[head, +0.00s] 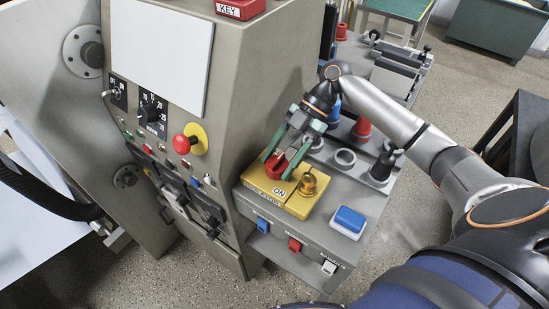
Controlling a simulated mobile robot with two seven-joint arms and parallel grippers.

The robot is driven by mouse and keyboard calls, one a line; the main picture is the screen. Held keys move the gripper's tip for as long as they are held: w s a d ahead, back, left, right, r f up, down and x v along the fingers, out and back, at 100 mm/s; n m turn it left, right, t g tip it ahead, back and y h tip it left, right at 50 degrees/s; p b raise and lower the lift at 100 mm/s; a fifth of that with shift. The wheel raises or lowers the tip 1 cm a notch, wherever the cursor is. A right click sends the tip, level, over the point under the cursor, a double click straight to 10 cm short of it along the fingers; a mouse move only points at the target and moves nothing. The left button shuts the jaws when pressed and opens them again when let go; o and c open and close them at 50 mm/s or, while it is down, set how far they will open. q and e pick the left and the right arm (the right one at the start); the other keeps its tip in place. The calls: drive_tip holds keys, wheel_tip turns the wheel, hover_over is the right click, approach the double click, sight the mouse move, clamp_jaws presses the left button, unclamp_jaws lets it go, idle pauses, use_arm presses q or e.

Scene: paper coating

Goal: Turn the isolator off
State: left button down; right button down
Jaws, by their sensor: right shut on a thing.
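The isolator is a yellow box (258,182) on a grey bench, with a red rotary handle (275,167) and a white label reading "ON" (279,192). A brass padlock-like piece (308,186) stands on its right part. My right gripper (276,161) reaches down from the upper right, with its green fingers closed around the red handle. The fingers hide part of the handle, so its exact angle is hard to tell. My left gripper is not in view.
A grey cabinet (232,100) with a red emergency button (181,144) stands close on the left. A blue-topped block (348,222) lies at the bench's right. Red (294,244) and blue (262,225) switches line the front face. Ring-shaped holders stand behind the gripper.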

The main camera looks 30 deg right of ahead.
idle(0.4)
drive_tip(key=shift+c, duration=0.5)
unclamp_jaws()
drive_tip(key=b+v, duration=0.1)
drive_tip(key=v, duration=1.1)
drive_tip(key=shift+d+r, duration=0.2)
drive_tip(key=shift+d, duration=0.05)
drive_tip(key=shift+a, duration=0.1)
